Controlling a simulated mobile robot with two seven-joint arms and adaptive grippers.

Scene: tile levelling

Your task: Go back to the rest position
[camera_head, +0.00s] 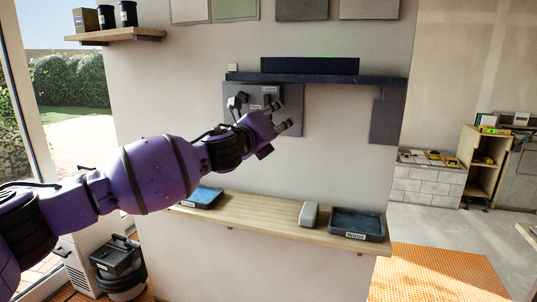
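My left arm comes in from the left, and my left gripper (282,117) is in front of the wall. Its two fingers are apart, with nothing between them. Behind it is a dark grey tile (291,97) on the wall, partly hidden by the gripper and wrist. Small labels and dark fittings show on this tile. I cannot tell whether the fingertips touch anything. A dark ledge (340,79) runs above the tile and carries a long black bar (310,66) with a faint green glow. My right gripper is not in view.
A wooden shelf (270,220) below holds a blue-topped tray (203,196), a grey block (309,214) and a dark tray labelled Water (357,224). Another grey tile (387,122) is on the wall at right. A bucket (120,270) stands on the floor at lower left.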

